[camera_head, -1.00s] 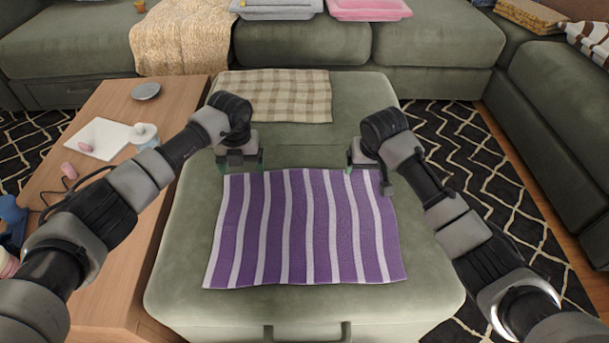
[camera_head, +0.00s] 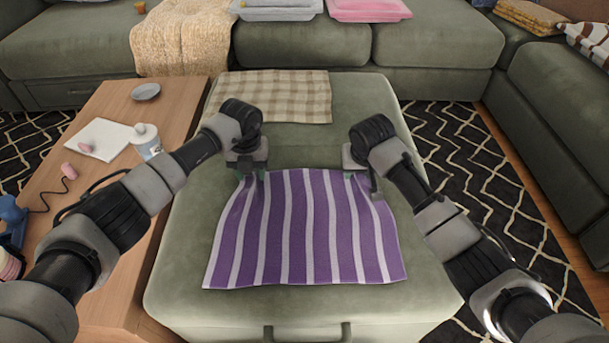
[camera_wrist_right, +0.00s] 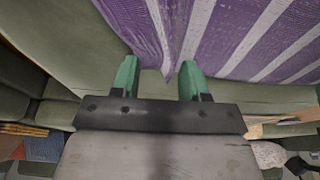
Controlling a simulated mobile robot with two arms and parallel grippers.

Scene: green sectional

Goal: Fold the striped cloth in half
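The purple-and-white striped cloth (camera_head: 305,235) lies on the green ottoman, its near edge flat and its far corners drawn inward and creased. My left gripper (camera_head: 251,174) is at the far left corner, its fingers closed in on the cloth. My right gripper (camera_head: 361,174) is at the far right corner. In the right wrist view, the cloth (camera_wrist_right: 215,35) tapers to a gathered tip between the green fingers of my right gripper (camera_wrist_right: 158,80); a gap still shows between these fingers. The exact contact at the left corner is hidden.
The ottoman (camera_head: 185,255) has bare room around the cloth. A beige checked cloth (camera_head: 280,97) lies behind the grippers. Green sofas surround the back and right.

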